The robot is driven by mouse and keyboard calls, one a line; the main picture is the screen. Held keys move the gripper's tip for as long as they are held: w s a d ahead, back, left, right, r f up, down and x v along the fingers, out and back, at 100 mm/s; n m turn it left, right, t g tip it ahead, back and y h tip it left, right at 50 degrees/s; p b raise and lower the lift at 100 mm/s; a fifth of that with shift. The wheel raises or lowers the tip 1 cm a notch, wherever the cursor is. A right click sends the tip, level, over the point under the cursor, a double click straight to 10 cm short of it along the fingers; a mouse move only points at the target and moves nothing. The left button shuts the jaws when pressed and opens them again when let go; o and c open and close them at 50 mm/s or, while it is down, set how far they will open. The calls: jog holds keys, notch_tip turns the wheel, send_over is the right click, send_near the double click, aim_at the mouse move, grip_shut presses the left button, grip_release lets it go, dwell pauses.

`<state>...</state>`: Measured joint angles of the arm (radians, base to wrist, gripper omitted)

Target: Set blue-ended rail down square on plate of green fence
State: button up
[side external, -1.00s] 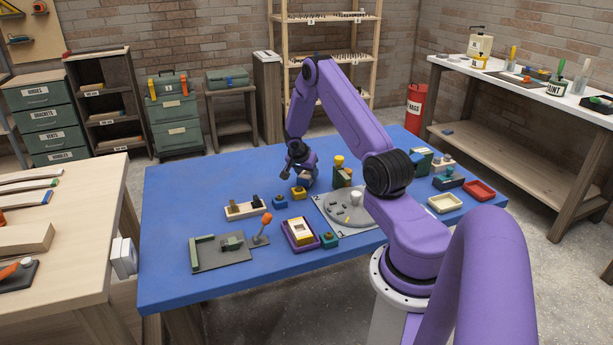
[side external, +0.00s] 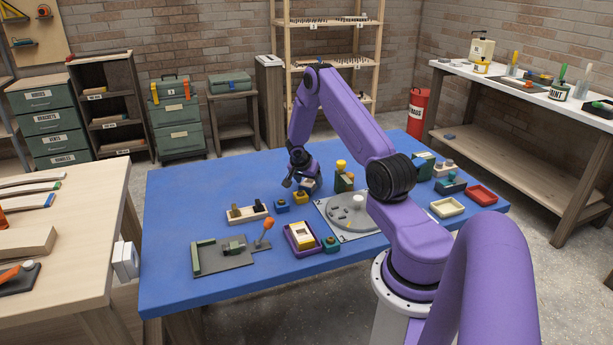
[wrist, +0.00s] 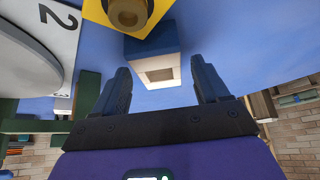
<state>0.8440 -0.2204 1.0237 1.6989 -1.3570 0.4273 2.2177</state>
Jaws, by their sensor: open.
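The green fence (side external: 195,260) is an L of green bars on a dark grey plate (side external: 226,262) at the table's front left. A small green block sits on the plate. My gripper (side external: 296,182) is low over the table's middle, well behind and right of that plate. In the wrist view my gripper (wrist: 165,85) is open. A blue block with a pale end face (wrist: 160,73) is just beyond and between its fingertips, with space on both sides. I cannot tell whether this block is the blue-ended rail. Strips with coloured ends, one blue-ended (side external: 22,205), lie on the left bench.
A yellow block with a knob (side external: 301,198) and a blue block (side external: 282,205) stand near my gripper. A numbered plate with a grey disc (side external: 352,212) is to the right. A pale slotted holder (side external: 246,216), a purple tray (side external: 290,241) and an orange-topped lever (side external: 267,221) stand in front.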

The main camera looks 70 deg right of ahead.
jog(key=v, duration=1.2)
jog(key=w+a+r+n+t, duration=0.1)
jog(key=w+a+r+n, duration=0.2)
jog(key=a, duration=0.5)
jog(key=a+r+n, duration=0.3)
jog(key=a+n, duration=0.1)
jog(key=a, duration=0.3)
jog(key=s+a+r+n+t+y, duration=0.1)
jog(key=s+a+r+n+y, duration=0.15)
jog(key=a+n, duration=0.65)
jog(key=s+a+r+n+y, duration=0.3)
jog(key=s+a+n, duration=0.6)
jog(key=s+a, duration=0.8)
jog(key=shift+s+r+n+g, duration=0.2)
jog(key=shift+r+n+g, duration=0.1)
jog(key=shift+g, duration=0.1)
jog(key=shift+o, duration=0.4)
jog(key=s+a+n+g, duration=0.1)
jog(key=s+n, duration=0.4)
jog(key=s, duration=0.2)
jog(key=shift+s+a+r+y, duration=0.15)
jog(key=shift+s+r+y, duration=0.1)
jog(key=shift+s+y, duration=0.2)
jog(key=shift+w, duration=0.15)
